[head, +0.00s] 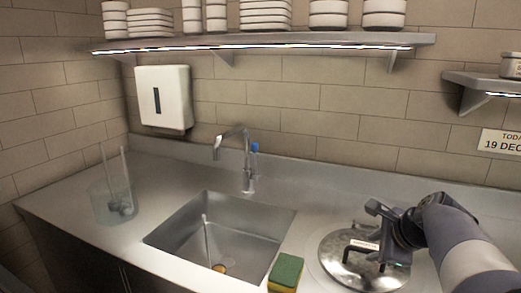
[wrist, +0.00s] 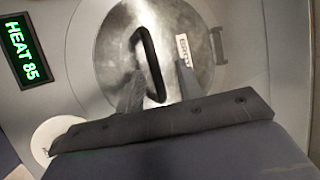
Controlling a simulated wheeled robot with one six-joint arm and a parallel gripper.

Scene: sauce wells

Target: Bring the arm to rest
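My gripper (head: 374,226) is over a round steel lid (head: 343,270) set in the counter at the right of the head view. In the wrist view, the fingers of my gripper (wrist: 158,84) are spread apart. The lid's dark arched handle (wrist: 151,62) shows between them, with gaps on both sides. The lid (wrist: 112,55) lies flat and carries a small white label (wrist: 183,49). I cannot tell how far the fingertips are above the lid.
A green and yellow sponge (head: 286,272) lies left of the lid, beside the sink (head: 220,235). A faucet (head: 246,165) stands behind the sink. A clear container (head: 112,203) stands at the left. A shelf of dishes (head: 265,43) hangs above. A display (wrist: 20,52) reads HEAT 85.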

